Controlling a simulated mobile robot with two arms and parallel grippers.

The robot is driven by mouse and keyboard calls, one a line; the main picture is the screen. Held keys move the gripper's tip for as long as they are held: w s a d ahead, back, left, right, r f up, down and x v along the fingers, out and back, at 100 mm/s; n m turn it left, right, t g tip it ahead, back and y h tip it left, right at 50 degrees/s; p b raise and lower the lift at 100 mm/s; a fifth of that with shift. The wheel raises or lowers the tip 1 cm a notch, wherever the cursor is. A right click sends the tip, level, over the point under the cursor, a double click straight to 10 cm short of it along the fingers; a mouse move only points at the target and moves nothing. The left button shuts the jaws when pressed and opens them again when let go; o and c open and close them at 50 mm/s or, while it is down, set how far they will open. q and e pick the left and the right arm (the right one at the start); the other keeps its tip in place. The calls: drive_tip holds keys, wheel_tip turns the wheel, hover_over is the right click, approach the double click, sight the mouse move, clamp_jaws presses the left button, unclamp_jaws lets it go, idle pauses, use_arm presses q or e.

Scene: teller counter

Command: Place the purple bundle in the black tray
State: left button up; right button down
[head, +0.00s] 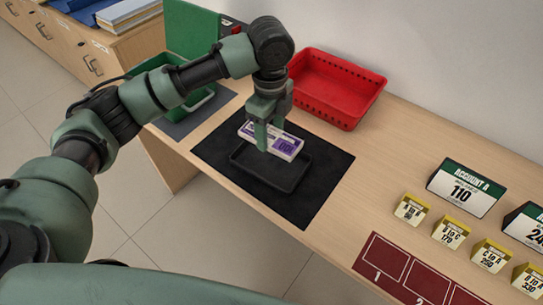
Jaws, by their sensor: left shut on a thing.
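The purple bundle (287,146), a white and purple banded block, is held between the fingers of my left gripper (267,138). It is over the far part of the black tray (262,184); I cannot tell whether it touches the tray. The black tray is shallow and lies on a dark mat (312,208) on the counter. The gripper fingers cover part of the bundle. My right gripper is not in view.
A red basket (336,88) stands behind the mat. A green bin (190,102) is at the left. Account signs (465,188), small yellow-and-white labelled blocks (411,208) and a maroon numbered mat (412,275) are at the right. Bare counter lies between.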

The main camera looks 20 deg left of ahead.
sight(270, 136)
use_arm(q)
wheel_tip(270, 136, down, 4)
drive_tip(key=shift+f, duration=0.15)
wheel_tip(270, 136, down, 5)
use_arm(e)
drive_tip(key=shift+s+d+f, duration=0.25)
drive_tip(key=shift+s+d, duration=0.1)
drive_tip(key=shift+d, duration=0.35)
use_arm(q)
drive_tip(key=o, duration=1.4)
drive_tip(key=shift+f, duration=0.1)
drive_tip(key=shift+o, duration=0.2)
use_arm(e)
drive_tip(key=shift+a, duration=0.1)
use_arm(q)
drive_tip(key=shift+r, duration=0.45)
wheel_tip(270, 136, up, 11)
drive_tip(key=shift+d+r, duration=0.1)
drive_tip(key=shift+r, duration=0.1)
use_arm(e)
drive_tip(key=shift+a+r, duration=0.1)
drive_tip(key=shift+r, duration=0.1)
